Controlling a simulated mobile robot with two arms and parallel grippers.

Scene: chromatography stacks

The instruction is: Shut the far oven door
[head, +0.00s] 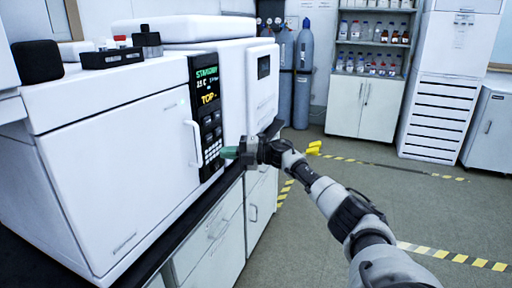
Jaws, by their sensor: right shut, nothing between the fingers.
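The near white oven (120,165) fills the left of the head view. Its front door has a vertical handle (195,143) and looks flush with the body. A dark control panel (208,105) with green and yellow text stands beside it. Beyond the panel is the far oven's white front (262,95) with a small dark window. I cannot tell whether this door is ajar; my gripper and wrist hide its lower part. My right gripper (230,153) is shut and empty, its greenish tips pointing left, in front of the panel's lower end. My left gripper is not in view.
The ovens stand on a dark-edged bench (200,205) with white drawers below. Gas cylinders (303,48) and a bottle shelf (372,45) stand at the back. The grey floor (300,245) to the right is open, with yellow-striped tape.

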